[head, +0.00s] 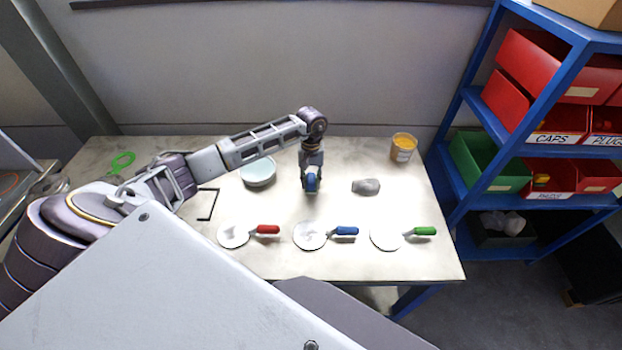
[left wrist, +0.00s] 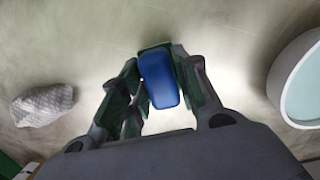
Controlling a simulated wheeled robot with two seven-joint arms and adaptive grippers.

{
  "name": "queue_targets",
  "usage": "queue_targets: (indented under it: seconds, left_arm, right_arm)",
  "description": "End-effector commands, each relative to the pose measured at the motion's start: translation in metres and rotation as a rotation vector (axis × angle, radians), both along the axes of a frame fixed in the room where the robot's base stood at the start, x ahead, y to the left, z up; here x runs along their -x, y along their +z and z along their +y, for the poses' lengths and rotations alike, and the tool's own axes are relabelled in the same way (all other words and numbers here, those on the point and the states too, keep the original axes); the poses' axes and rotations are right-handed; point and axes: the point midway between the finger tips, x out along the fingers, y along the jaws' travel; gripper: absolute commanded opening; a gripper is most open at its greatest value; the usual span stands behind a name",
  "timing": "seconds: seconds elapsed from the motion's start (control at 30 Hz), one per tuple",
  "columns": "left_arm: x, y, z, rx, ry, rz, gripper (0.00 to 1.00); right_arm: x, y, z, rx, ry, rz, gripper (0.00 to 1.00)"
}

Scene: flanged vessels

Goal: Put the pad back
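A blue rounded pad (left wrist: 163,86) is between the fingers of my left gripper (left wrist: 158,92), which look closed against its sides. In the head view the left gripper (head: 311,188) points down over the middle of the table, with the blue pad (head: 313,182) showing at its tip. Whether the pad touches the tabletop is hard to tell. A dark bracket-shaped outline (head: 213,206) is marked on the table to the left, partly beside my arm; nothing is seen lying in it. My right gripper is not in view.
An orange-filled tub (head: 403,148) stands at the back.

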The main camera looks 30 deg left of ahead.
Motion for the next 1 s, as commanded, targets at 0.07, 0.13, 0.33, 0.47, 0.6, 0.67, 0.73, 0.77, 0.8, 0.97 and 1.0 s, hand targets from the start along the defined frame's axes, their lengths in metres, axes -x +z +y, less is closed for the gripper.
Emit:
queue_targets:
  seconds: [0.07, 0.13, 0.33, 0.47, 0.6, 0.67, 0.73, 0.77, 0.8, 0.97, 1.0]
  left_arm:
    - [0.0, 0.0, 0.0, 0.0, 0.0, 0.0, 0.46]
    - [0.0, 0.001, 0.0, 0.0, 0.0, 0.0, 0.49]
    - [0.0, 0.001, 0.0, 0.0, 0.0, 0.0, 0.49]
    - [0.0, 0.001, 0.0, 0.0, 0.0, 0.0, 0.49]
    - [0.0, 0.003, 0.0, 0.0, 0.0, 0.0, 0.49]
    - [0.0, 0.005, 0.0, 0.0, 0.0, 0.0, 0.49]
    - [-0.002, 0.01, 0.001, -0.001, 0.0, -0.003, 0.49]
    - [-0.002, 0.013, 0.001, -0.001, 0.0, -0.003, 0.49]
    - [-0.003, 0.017, 0.002, -0.001, 0.0, -0.004, 0.49]
    - [-0.005, 0.037, 0.003, -0.001, -0.001, -0.004, 0.49]
    - [-0.005, 0.042, 0.003, -0.001, -0.001, -0.004, 0.49]
  right_arm:
    - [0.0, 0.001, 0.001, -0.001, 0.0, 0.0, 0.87]
    - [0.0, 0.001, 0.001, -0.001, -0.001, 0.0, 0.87]
    - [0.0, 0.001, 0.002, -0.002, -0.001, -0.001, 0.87]
    - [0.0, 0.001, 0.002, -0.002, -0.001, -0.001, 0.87]
    - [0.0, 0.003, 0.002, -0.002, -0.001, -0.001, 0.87]
    - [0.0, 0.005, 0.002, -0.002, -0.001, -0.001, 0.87]
    - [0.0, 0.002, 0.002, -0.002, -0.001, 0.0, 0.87]
    - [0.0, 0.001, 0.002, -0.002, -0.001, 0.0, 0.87]
    - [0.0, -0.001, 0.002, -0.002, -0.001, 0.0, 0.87]
    - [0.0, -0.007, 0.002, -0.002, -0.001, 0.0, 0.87]
    - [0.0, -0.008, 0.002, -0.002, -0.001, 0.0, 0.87]
